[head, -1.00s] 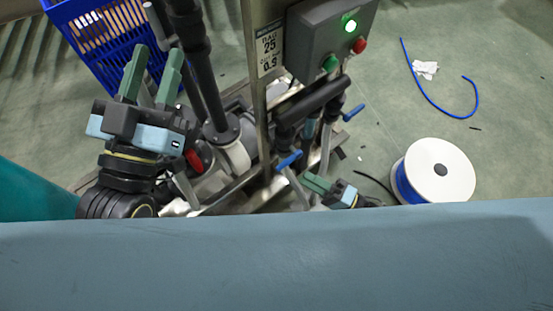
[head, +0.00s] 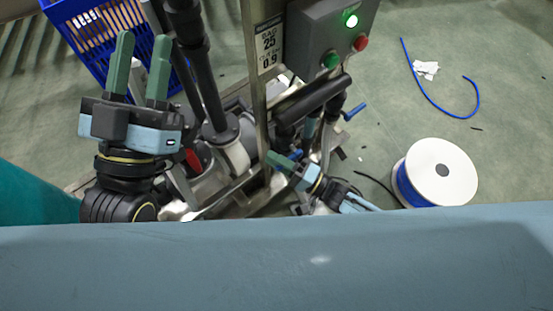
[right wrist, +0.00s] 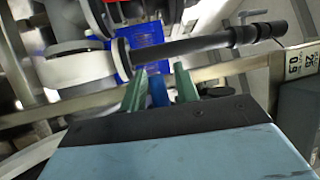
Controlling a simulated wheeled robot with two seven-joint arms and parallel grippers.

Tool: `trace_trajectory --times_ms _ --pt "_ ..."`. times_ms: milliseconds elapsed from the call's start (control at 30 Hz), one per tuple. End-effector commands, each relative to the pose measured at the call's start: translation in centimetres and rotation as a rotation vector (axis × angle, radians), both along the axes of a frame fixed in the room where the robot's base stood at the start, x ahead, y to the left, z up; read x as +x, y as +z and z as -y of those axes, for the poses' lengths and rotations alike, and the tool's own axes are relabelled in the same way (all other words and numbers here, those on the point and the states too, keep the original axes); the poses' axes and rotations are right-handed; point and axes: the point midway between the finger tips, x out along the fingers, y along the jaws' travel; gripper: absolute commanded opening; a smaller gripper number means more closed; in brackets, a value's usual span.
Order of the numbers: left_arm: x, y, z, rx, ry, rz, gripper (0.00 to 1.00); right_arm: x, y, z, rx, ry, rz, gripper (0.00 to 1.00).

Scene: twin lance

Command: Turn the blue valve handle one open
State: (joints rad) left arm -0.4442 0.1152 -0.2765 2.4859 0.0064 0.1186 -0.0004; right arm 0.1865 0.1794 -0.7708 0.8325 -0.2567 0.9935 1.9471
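A blue valve handle (head: 297,153) sits on the pipework of the skid, mostly hidden behind my right gripper in the head view. My right gripper (head: 278,161) is at this handle. In the right wrist view the blue handle (right wrist: 158,92) shows between the two green fingers of my right gripper (right wrist: 161,86), which stand apart with a small gap beside it. Contact cannot be told. A second blue handle (head: 355,111) is on the pipe further right. My left gripper (head: 143,50) is open and empty, pointing up at the left.
A grey control box (head: 325,35) with a lit green lamp stands above the pipes beside a metal post (head: 258,100). A blue crate (head: 85,40) is at the back left. A cable reel (head: 440,170) and loose blue cable (head: 430,98) lie on the floor at right.

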Motion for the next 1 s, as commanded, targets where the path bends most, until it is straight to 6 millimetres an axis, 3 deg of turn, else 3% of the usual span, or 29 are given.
trace_trajectory --times_ms 33,233,667,1000 --pt "0.0 0.0 0.0 0.000 0.000 0.000 0.37 0.0 0.0 0.0 0.000 0.000 0.000 0.24" --pt "0.0 0.0 0.0 0.000 0.000 -0.001 0.37 0.0 0.0 0.0 0.000 0.000 0.000 0.00" --pt "0.0 0.0 0.0 0.000 -0.001 -0.003 0.37 -0.1 -0.2 0.1 -0.024 0.000 0.018 0.00" --pt "0.3 -0.2 0.1 0.009 0.000 -0.033 0.37 0.0 -1.4 0.2 -0.188 0.001 0.135 0.00"
